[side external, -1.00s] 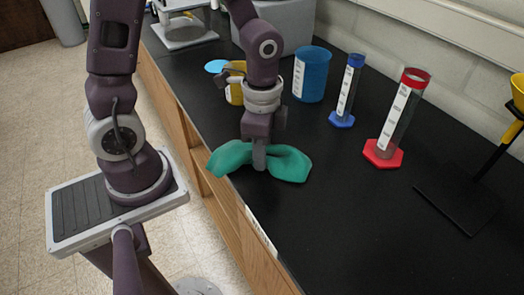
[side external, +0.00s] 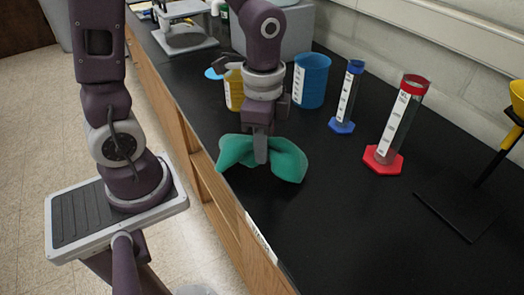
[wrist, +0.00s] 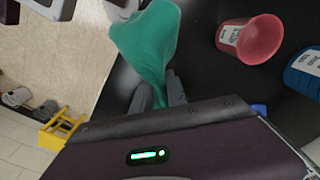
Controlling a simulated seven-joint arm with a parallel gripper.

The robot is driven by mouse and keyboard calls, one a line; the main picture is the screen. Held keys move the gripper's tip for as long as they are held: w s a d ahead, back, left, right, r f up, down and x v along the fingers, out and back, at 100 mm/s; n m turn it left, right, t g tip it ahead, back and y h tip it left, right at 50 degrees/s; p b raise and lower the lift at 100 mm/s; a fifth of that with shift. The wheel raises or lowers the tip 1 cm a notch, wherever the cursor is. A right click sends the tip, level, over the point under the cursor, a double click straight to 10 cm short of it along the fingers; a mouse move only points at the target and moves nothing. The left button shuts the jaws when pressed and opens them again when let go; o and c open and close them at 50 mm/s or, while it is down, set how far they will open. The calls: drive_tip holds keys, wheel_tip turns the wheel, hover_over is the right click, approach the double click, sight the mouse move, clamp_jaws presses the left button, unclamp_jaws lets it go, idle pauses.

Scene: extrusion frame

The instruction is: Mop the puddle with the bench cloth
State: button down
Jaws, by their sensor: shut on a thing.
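The green bench cloth (side external: 285,160) hangs in folds from my gripper (side external: 261,156) near the bench's front edge. My gripper is shut on the middle of the cloth. In the wrist view the cloth (wrist: 148,40) bunches up from between the fingers (wrist: 165,95). I cannot tell whether the cloth touches the bench. A small flat light-blue patch (side external: 213,73) shows on the bench to the left of the yellow beaker; I cannot tell whether it is the puddle. No other puddle is plain to see.
A black-based funnel stand (side external: 465,207) is at right. The wrist view shows a red cup (wrist: 250,38). The bench's near right is clear.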

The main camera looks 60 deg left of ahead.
sight(327, 193)
drive_tip(key=d+f, duration=0.2)
drive_tip(key=d, duration=0.1)
drive_tip(key=d+f, duration=0.1)
drive_tip(key=d, duration=0.1)
drive_tip(key=shift+d+f, duration=0.25)
drive_tip(key=shift+f, duration=0.15)
drive_tip(key=shift+d+f, duration=0.15)
drive_tip(key=shift+d, duration=2.9)
drive_tip(key=shift+w, duration=1.85)
drive_tip(key=shift+w+a, duration=0.2)
drive_tip(key=shift+w, duration=0.05)
drive_tip(key=shift+a, duration=5.85)
drive_tip(key=shift+w, duration=1.6)
drive_tip(key=shift+w+d, duration=0.35)
drive_tip(key=shift+d, duration=5.8)
wheel_tip(327, 193, up, 11)
